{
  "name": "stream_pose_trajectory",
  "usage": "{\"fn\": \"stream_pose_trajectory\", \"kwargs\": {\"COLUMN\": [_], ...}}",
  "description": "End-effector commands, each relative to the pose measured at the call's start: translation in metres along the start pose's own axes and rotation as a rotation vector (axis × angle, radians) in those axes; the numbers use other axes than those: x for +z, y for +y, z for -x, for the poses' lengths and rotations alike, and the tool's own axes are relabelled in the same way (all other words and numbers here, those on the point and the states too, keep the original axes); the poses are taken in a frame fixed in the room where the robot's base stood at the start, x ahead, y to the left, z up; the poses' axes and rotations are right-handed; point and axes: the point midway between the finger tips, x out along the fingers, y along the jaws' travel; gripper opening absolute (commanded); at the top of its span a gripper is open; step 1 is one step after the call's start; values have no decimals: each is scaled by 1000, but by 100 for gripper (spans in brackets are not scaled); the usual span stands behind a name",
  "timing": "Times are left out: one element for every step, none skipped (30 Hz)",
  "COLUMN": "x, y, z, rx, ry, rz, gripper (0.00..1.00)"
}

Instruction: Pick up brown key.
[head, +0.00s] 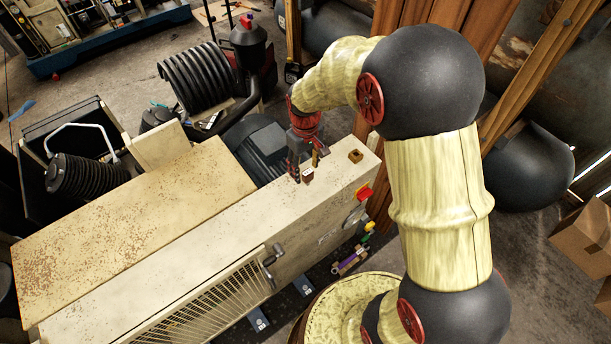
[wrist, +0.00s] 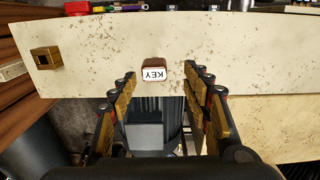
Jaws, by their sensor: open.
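The brown key (wrist: 154,70) is a small brown block with a white face marked "KEY". It sits on the beige top of the compressor cabinet, near the edge, and reads upside down in the wrist view. In the head view the key (head: 307,175) shows partly beside my fingers. My gripper (wrist: 160,78) is open and empty, with one finger on each side of the key's line and the key just beyond the fingertips. In the head view my gripper (head: 301,172) hangs over the cabinet top; its exact height above it is unclear.
A small brown square block with a dark hole (wrist: 46,59) lies on the same top, also visible in the head view (head: 355,156). A red switch (head: 364,193) is on the cabinet's end. A dark motor (head: 262,150) stands behind the cabinet. Much of the top is clear.

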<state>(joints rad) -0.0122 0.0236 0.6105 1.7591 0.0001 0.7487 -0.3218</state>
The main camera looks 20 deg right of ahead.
Motion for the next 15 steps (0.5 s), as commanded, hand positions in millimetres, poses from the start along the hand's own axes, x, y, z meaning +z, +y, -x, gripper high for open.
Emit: {"fn": "stream_pose_trajectory", "kwargs": {"x": [0,0,1,1,1,1,1,1,1,1,1,1,1,1,0], "y": [1,2,2,3,4,6,7,7,7,7,7,7,7,7,7], "z": [-4,-6,-11,-15,-19,-25,-30,-34,-40,-44,-46,-49,-50,-50,-50], "rx": [0,0,-1,-1,-1,-1,-1,-1,-1,-1,-1,0,0,0,0], "ry": [0,-1,-2,-3,-3,-2,-2,-3,-3,-2,-2,-1,-1,0,0], "rz": [-1,-1,-2,-2,-2,-3,-3,-3,-2,-2,-2,-2,-2,-2,-2], "gripper": [48,48,48,48,48,48,48,48,48,48,48,48,48,48,48]}}
